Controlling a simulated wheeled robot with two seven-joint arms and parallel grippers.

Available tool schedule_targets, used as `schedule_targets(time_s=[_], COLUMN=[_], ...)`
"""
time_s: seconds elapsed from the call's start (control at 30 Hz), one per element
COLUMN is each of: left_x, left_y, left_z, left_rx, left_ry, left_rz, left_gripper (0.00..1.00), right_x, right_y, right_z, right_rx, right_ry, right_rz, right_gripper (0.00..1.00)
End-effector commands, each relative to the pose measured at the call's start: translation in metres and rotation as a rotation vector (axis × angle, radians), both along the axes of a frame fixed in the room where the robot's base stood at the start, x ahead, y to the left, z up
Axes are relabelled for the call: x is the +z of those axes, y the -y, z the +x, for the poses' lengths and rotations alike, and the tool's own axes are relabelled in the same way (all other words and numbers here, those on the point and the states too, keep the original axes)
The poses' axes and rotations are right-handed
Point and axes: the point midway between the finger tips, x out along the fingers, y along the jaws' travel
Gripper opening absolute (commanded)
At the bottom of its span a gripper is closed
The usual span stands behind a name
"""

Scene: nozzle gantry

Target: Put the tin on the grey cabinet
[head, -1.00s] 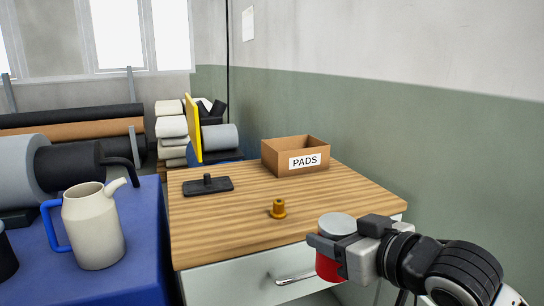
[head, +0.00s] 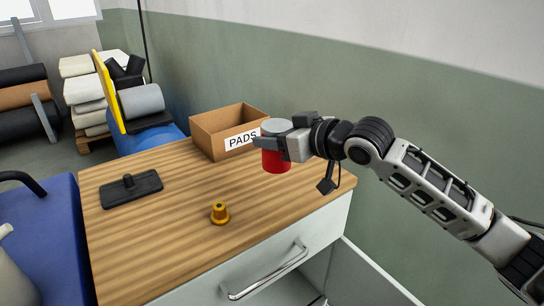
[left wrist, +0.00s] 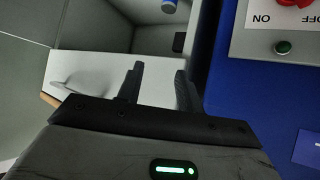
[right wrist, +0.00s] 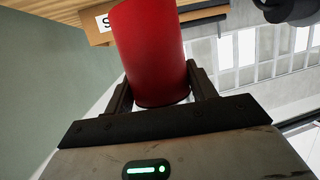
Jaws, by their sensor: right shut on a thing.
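The tin (head: 277,161) is red with a grey lid and is held over the right part of the grey cabinet's wooden top (head: 165,225). My right gripper (head: 270,141) is shut on the tin. The tin (right wrist: 152,55) also fills the middle of the right wrist view, between the fingers. I cannot tell whether its base touches the top. My left gripper (left wrist: 158,85) shows only in the left wrist view, with its fingers apart and nothing between them.
An open cardboard PADS box (head: 221,142) stands behind the tin. A small yellow-brown flanged piece (head: 220,213) and a black plate with a knob (head: 131,188) are on the wooden top. The top's front left is clear. A blue-covered table (head: 58,235) stands at left.

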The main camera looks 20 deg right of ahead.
Motion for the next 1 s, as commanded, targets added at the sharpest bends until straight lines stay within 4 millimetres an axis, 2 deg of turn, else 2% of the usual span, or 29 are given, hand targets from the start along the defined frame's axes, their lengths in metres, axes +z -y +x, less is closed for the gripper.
schedule_targets(time_s=[0.07, 0.1, 0.33, 0.53, 0.73, 1.0], left_x=[0.002, 0.001, 0.000, -0.001, 0.005, 0.002], left_y=[0.000, 0.000, 0.000, 0.000, 0.000, -0.001], left_z=[0.000, 0.000, 0.000, 0.000, 0.000, -0.001], left_rx=[0.001, 0.002, 0.002, 0.001, 0.002, 0.002], left_ry=[-0.001, -0.002, -0.002, -0.002, -0.001, -0.006], left_rz=[0.001, 0.002, 0.002, 0.000, 0.001, 0.003], left_gripper=[0.36, 0.36, 0.36, 0.36, 0.36, 0.36], right_x=[-0.006, -0.017, -0.052, -0.064, -0.090, -0.095], right_y=[0.006, 0.007, 0.014, 0.017, 0.017, 0.017], right_z=[0.021, 0.026, 0.053, 0.064, 0.064, 0.064], right_rx=[-0.004, -0.002, 0.000, 0.000, 0.001, 0.001], right_ry=[0.002, -0.001, 0.004, 0.004, 0.003, 0.006], right_rz=[0.003, 0.002, 0.003, 0.003, 0.002, 0.002], right_gripper=[0.23, 0.23, 0.23, 0.23, 0.23, 0.23])
